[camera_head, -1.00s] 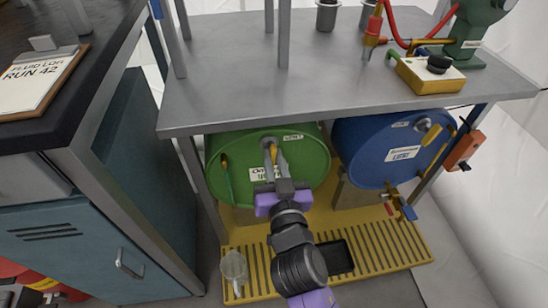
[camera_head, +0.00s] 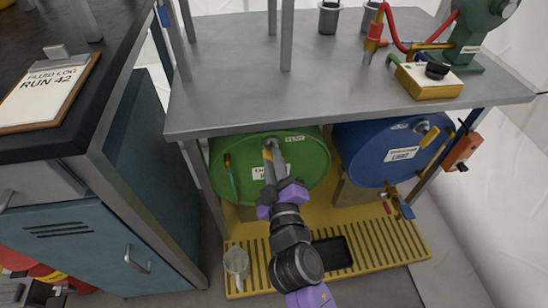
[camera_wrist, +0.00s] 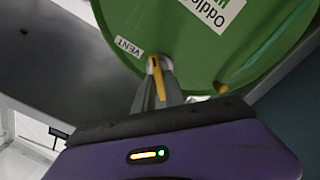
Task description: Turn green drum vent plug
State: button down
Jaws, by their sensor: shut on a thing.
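The green drum (camera_head: 310,168) lies on its side under the grey bench, its round face toward me. Its vent plug (camera_wrist: 156,76) has a yellow lever on a pale round base, beside a VENT label (camera_wrist: 128,47) in the wrist view. My gripper (camera_head: 270,150) reaches up to the upper part of the drum face. In the wrist view its fingers (camera_wrist: 160,88) are closed around the yellow lever. The fingers hide part of the plug and part of the drum's white label.
A blue drum (camera_head: 372,155) with a valve sits to the right. The bench top (camera_head: 230,80) overhangs both drums, and its legs stand close by. A yellow slatted tray (camera_head: 385,240) lies below, with a clear cup (camera_head: 236,262) at its left.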

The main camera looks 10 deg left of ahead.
jog(key=shift+a+f+n+p, duration=0.1)
jog(key=shift+n+p, duration=0.35)
jog(key=shift+n, duration=1.25)
jog(key=c, duration=1.5)
grip_release()
jog(key=shift+s, duration=0.15)
jog(key=v, duration=0.7)
jog(key=shift+s, duration=0.3)
